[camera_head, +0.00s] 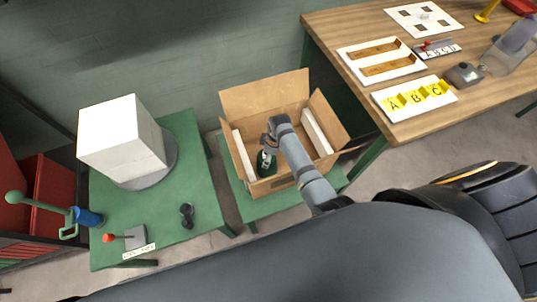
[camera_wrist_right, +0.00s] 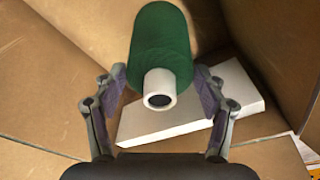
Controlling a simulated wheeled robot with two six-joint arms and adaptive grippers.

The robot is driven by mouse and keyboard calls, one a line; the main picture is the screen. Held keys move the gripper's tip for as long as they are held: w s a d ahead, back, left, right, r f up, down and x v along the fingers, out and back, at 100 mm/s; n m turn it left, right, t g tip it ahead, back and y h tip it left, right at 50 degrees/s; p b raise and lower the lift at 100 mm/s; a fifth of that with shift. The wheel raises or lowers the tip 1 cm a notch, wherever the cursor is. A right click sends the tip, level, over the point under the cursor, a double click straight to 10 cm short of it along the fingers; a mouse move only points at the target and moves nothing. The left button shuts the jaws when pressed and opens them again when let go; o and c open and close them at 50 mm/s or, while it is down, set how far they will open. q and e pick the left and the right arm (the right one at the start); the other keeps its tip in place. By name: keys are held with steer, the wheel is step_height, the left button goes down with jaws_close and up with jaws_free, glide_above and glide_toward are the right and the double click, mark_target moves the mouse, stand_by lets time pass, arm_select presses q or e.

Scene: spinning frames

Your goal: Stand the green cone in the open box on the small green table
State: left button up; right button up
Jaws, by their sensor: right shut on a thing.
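The green cone (camera_head: 266,162) is inside the open cardboard box (camera_head: 262,97), towards its front left. The box stands on the small green table (camera_head: 253,212). My right gripper (camera_head: 268,149) reaches down into the box and is shut on the cone. In the right wrist view the cone (camera_wrist_right: 162,45) is between the two finger pads of the gripper (camera_wrist_right: 158,85), its white tube end facing the camera. The cone's far end is hidden, so I cannot tell whether it touches the box floor. My left gripper is not in view.
White slabs (camera_head: 316,131) line the box's sides. A wooden bench (camera_head: 350,25) with lettered yellow holders (camera_head: 415,97) stands right.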

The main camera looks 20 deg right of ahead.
steer(key=o, duration=1.8)
steer(key=shift+o, duration=0.2)
step_height(320, 180, up, 12)
steer(key=s+d+p, duration=0.1)
steer(key=shift+d+p, duration=0.25)
steer(key=shift+p, duration=0.15)
